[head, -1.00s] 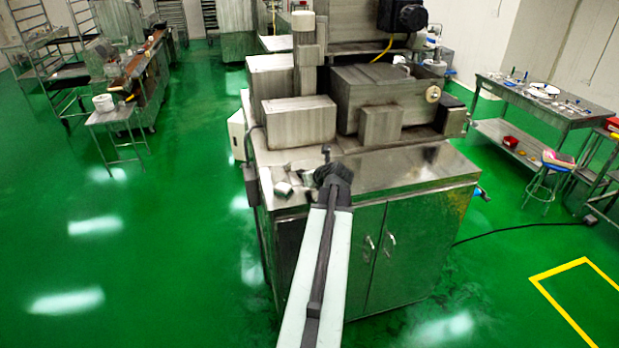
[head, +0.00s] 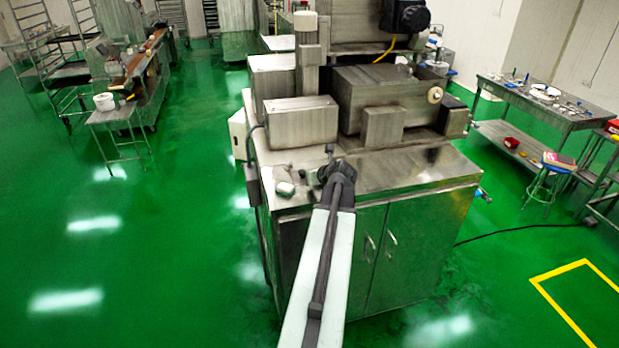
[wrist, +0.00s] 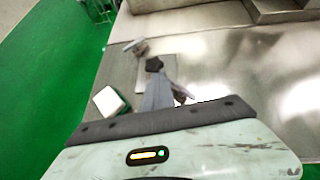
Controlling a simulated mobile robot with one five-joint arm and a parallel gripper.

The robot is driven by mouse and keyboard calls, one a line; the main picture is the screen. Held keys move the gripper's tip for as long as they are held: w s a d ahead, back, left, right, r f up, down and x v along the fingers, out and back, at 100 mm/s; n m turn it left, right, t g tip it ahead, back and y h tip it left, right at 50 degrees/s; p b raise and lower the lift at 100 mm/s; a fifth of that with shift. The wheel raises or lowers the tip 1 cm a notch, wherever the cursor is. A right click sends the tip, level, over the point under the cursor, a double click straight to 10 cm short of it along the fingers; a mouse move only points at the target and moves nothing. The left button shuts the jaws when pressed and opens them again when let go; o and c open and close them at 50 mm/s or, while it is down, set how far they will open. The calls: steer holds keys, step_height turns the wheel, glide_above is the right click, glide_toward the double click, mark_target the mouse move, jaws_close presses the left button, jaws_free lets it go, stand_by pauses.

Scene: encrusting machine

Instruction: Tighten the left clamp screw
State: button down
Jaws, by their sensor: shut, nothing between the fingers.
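A dark star-shaped knob (wrist: 154,64), which looks like the clamp screw's head, stands at the left end of the steel machine top in the wrist view. My gripper (wrist: 158,84) shows there as a grey wedge with its fingers together. Its tips point at the knob and lie close to or over its near side; I cannot tell whether they touch. In the head view my gripper (head: 334,168) is over the front left part of the top, and its dark wrist hides part of the area. I cannot clearly pick out the knob there.
A small pale block (head: 286,188) lies at the top's front left corner; it also shows in the wrist view (wrist: 108,101). A dark upright lever (head: 329,152) stands just behind my gripper. Steel housings (head: 302,122) rise behind. The top's right side is clear.

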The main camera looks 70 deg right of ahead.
steer(key=shift+s+d, duration=0.25)
steer(key=shift+s, duration=0.3)
steer(key=p+v, duration=0.2)
steer(key=v, duration=0.1)
steer(key=p+v, duration=0.2)
steer(key=v, duration=0.2)
steer(key=shift+w+a+r, duration=0.15)
steer(key=shift+w+a, duration=0.05)
steer(key=shift+w, duration=0.15)
steer(key=shift+s+a+r+p, duration=0.15)
steer(key=shift+a+p, duration=0.05)
steer(key=shift+p, duration=0.1)
steer(key=shift+s, duration=0.15)
